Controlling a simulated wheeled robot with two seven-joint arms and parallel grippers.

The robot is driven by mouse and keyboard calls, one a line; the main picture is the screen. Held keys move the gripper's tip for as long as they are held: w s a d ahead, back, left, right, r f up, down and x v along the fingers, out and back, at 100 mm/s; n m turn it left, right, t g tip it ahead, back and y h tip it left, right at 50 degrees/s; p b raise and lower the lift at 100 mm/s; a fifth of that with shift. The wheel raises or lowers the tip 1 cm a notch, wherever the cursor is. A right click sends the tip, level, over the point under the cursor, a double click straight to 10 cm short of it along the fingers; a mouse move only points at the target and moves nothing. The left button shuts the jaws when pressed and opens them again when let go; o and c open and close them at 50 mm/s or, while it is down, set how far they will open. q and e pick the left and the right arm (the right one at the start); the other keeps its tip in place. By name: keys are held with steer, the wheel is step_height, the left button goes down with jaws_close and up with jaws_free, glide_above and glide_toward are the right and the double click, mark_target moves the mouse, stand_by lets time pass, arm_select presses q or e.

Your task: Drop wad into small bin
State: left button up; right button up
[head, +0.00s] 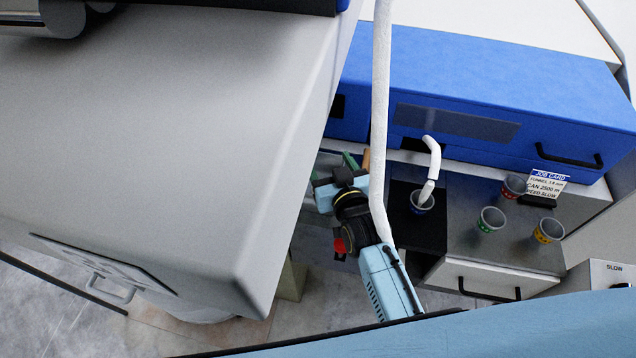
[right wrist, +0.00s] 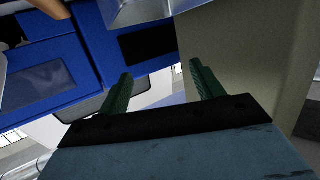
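My right gripper (head: 340,161) is beside the grey machine housing, left of the hanging white sliver. In the right wrist view its two green fingers (right wrist: 160,70) stand wide apart with nothing between them. I cannot make out a loose wad in either view. No thing is clearly the small bin. Several small cups stand near the blue machine: a blue-banded cup (head: 422,202) on a dark surface, and green (head: 491,220), yellow (head: 548,231) and red (head: 513,186) ones on a metal top. A short white sliver (head: 433,160) runs into the blue-banded cup. My left gripper is not in view.
A large grey housing (head: 150,130) fills the left. The long white sliver (head: 381,100) hangs close to my right arm. The blue machine (head: 470,75) stands behind the cups, with a job card (head: 546,184) nearby. A beige panel (right wrist: 265,60) lies right of my fingers.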

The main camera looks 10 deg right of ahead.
steer(key=v, duration=1.3)
steer(key=shift+s, duration=0.2)
steer(key=s+f+g+b, duration=0.2)
steer(key=s+f+g, duration=0.15)
steer(key=f, duration=0.85)
steer(key=s+f+n+g+b, duration=0.15)
steer(key=s+f, duration=0.25)
steer(key=f, duration=0.8)
steer(key=s+f+g+b, duration=0.2)
steer(key=s+f+g, duration=0.1)
steer(key=f, duration=0.9)
steer(key=s+d+f+g+h+b, duration=0.1)
steer(key=s+d+f+g+b, duration=0.1)
steer(key=s+d+f, duration=0.4)
steer(key=s+d+f+g+h+b, duration=0.1)
steer(key=s+d+f+g, duration=0.3)
steer(key=s+f, duration=0.8)
steer(key=s+d+b, duration=0.1)
steer(key=s+d, duration=0.1)
steer(key=s, duration=0.1)
steer(key=shift+s+d+g+b, duration=0.25)
steer(key=shift+d+g+b, duration=0.05)
steer(key=shift+d, duration=0.1)
steer(key=shift+f+m, duration=0.1)
steer(key=shift+m, duration=0.15)
steer(key=shift+c, duration=0.2)
